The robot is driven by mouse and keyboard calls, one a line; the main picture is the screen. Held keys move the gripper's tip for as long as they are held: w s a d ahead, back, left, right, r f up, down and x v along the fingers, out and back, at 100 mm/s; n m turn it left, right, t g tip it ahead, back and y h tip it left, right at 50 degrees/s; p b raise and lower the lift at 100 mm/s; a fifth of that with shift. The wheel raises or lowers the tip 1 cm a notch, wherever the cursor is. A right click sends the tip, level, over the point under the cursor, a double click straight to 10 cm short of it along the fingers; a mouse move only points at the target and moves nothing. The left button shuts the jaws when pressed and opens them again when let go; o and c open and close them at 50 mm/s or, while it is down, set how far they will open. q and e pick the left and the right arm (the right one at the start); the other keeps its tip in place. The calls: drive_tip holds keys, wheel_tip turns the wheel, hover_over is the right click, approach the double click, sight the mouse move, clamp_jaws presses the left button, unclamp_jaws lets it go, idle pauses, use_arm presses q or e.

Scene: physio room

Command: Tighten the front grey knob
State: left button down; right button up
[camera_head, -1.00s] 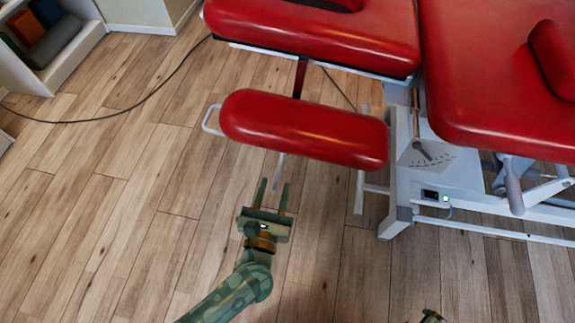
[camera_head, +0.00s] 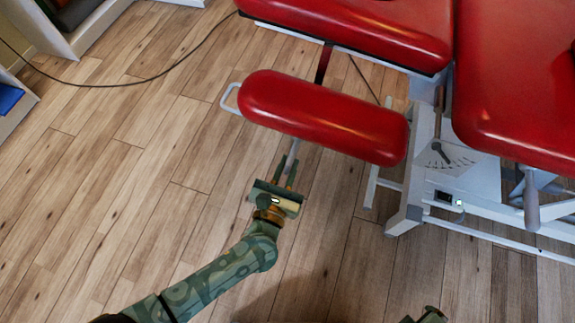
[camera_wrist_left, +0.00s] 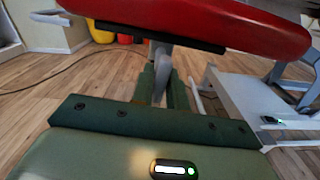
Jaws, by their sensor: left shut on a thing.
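The front grey knob (camera_head: 292,156) sticks out as a narrow grey handle from beneath the small red pad (camera_head: 322,115) of the treatment table. In the left wrist view the knob (camera_wrist_left: 161,72) stands between my two green fingers, below the pad's dark underside. My left gripper (camera_head: 287,172) is shut on the knob. The pad hides the knob's upper end in the head view. Of my right arm only a small tip (camera_head: 430,315) shows at the bottom edge; its jaws cannot be made out.
The table's white frame (camera_head: 405,215), with a lit control box (camera_head: 448,199), stands to the right of my left gripper. A dark cable (camera_head: 130,82) lies on the wooden floor at the left. Shelving stands at the far left. The floor left of my arm is clear.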

use_arm(q)
drive_tip(key=shift+m, duration=1.2)
drive_tip(key=m+p, duration=0.1)
drive_tip(key=m, duration=0.3)
drive_tip(key=shift+r+m, duration=0.1)
drive_tip(key=shift+m, duration=0.6)
drive_tip(key=m+p, duration=0.1)
drive_tip(key=m, duration=0.3)
drive_tip(key=shift+m, duration=0.3)
drive_tip(key=m+p, duration=0.1)
drive_tip(key=m, duration=0.4)
drive_tip(key=shift+s, duration=0.1)
use_arm(e)
drive_tip(key=s+f+g, duration=0.1)
drive_tip(key=s+f, duration=0.5)
drive_tip(key=s, duration=0.2)
drive_tip(key=shift+d+f+g, duration=0.15)
drive_tip(key=shift+d+g, duration=0.15)
drive_tip(key=shift+d, duration=0.15)
use_arm(q)
drive_tip(key=shift+m, duration=0.3)
use_arm(e)
drive_tip(key=shift+s+f, duration=0.1)
drive_tip(key=shift+s, duration=0.1)
use_arm(q)
drive_tip(key=c, duration=1.4)
unclamp_jaws()
drive_tip(key=shift+a, duration=0.1)
